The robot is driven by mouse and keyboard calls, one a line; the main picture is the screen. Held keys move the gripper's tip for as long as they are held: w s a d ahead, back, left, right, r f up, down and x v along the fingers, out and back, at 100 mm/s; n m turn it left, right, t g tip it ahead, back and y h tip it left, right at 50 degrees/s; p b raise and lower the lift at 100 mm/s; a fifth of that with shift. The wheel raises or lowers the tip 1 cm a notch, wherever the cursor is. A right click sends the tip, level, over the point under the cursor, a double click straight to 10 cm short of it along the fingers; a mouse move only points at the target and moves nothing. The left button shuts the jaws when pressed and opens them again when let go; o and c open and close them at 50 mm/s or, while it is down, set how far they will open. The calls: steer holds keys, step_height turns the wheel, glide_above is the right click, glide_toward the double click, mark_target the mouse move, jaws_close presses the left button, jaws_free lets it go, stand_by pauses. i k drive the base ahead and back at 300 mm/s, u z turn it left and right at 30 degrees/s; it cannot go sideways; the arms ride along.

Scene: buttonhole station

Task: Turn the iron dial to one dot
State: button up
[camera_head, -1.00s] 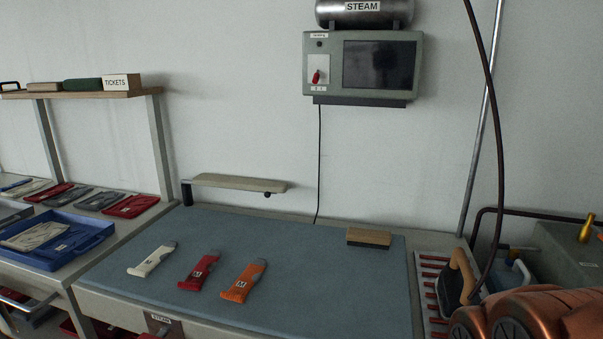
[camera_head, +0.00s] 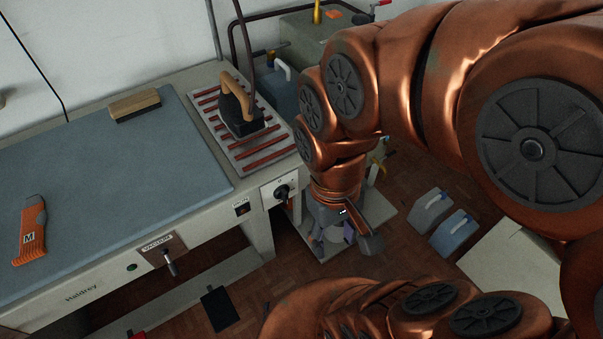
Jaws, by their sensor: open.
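The iron dial (camera_head: 282,191) is a black round knob on a white plate at the right end of the table's front edge. Its dot marks are too small to read. Beside it on the left is a small dark switch under a label that seems to read IRON. The iron (camera_head: 240,112), dark with a wooden handle, stands on a red-barred rest (camera_head: 267,153) above the dial. My gripper (camera_head: 343,241) points down to the right of the dial, apart from it, open and empty.
The blue-grey pressing board (camera_head: 150,170) carries a wooden brush (camera_head: 134,106) and an orange-handled piece marked M (camera_head: 31,232). A vacuum lever (camera_head: 170,262) sticks out of the table front. Blue-grey containers (camera_head: 452,232) stand on the floor at right.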

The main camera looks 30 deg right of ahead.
mark_target(281, 191)
steer(key=z, duration=0.8)
steer(key=k, duration=1.1)
steer(key=u, duration=1.2)
